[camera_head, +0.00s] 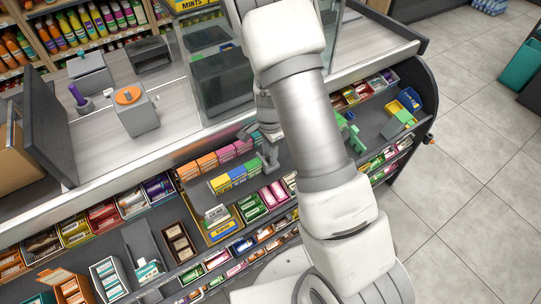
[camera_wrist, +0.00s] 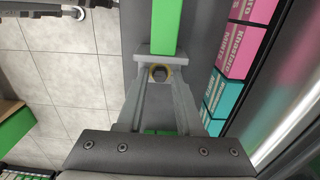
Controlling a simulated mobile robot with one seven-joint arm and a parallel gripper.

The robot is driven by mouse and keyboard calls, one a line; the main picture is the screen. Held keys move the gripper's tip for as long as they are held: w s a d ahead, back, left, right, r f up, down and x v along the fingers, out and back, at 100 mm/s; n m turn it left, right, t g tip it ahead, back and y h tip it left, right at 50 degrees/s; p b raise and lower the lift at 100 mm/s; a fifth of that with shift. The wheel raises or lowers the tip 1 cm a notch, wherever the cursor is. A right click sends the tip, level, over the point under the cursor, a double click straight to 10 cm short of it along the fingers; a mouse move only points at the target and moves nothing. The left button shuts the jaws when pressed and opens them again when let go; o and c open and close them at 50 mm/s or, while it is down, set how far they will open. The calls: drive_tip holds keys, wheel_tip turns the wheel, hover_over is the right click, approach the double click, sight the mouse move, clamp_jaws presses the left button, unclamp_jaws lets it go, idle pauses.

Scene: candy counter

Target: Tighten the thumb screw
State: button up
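In the wrist view a small dark six-sided knob in a yellow ring (camera_wrist: 160,73), which looks like the thumb screw, sits between my fingertips. A light grey crosspiece lies just above it, and a green bar (camera_wrist: 165,28) runs up from there. My gripper (camera_wrist: 160,88) has its two grey fingers apart, one on each side of the knob. I cannot tell whether they touch it. In the head view my gripper (camera_head: 269,160) shows partly beside my arm, low over the counter's front shelf. The screw cannot be made out there.
Pink mint boxes (camera_wrist: 245,50) and teal boxes (camera_wrist: 222,97) stand close on the right in the wrist view. A green bracket-like part (camera_head: 350,133) shows right of my arm. Candy racks fill the counter front. Open tiled floor (camera_head: 470,190) lies right.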

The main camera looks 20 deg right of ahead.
drive_tip(key=shift+r+p, duration=2.05)
drive_tip(key=shift+r, duration=0.5)
